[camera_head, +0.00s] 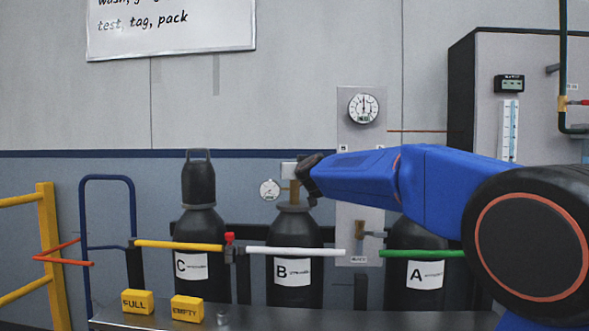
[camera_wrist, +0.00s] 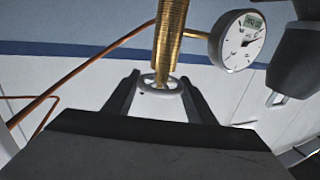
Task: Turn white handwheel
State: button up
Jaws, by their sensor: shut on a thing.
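The white handwheel (camera_wrist: 160,91) is a small spoked ring below a ribbed brass fitting (camera_wrist: 170,35) in the wrist view. The two black fingers of my gripper (camera_wrist: 160,82) stand on either side of the wheel and are shut on its rim. In the head view my gripper (camera_head: 309,178) reaches the brass valve (camera_head: 294,190) on top of black cylinder B (camera_head: 294,235) from the right. The handwheel is hidden behind my gripper there.
A round gauge (camera_head: 269,189) is beside the valve, and also shows in the wrist view (camera_wrist: 238,40). Capped cylinder C (camera_head: 201,250) stands left, cylinder A (camera_head: 415,280) right. A white bar (camera_head: 295,251) crosses B. Yellow FULL (camera_head: 137,302) and EMPTY (camera_head: 187,309) blocks sit on the ledge.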

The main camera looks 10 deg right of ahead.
jog(key=shift+a+m+g+h, duration=0.1)
jog(key=shift+m+g+h, duration=0.2)
jog(key=shift+m+h, duration=1.5)
jog(key=m+h, duration=0.1)
jog(key=h, duration=0.1)
jog(key=m+g+h, duration=0.1)
jog(key=h, duration=0.1)
jog(key=shift+f+g+h, duration=0.1)
jog(key=shift+g+h, duration=0.2)
jog(key=shift+h, duration=0.1)
jog(key=m+g+h, duration=0.4)
jog(key=h, duration=0.1)
jog(key=shift+m+g+h, duration=1.2)
jog(key=shift+m+g, duration=0.2)
jog(key=shift+g, duration=0.6)
jog(key=o, duration=1)
jog(key=shift+o, duration=0.2)
jog(key=v, duration=1.7)
jog(key=shift+f, duration=0.2)
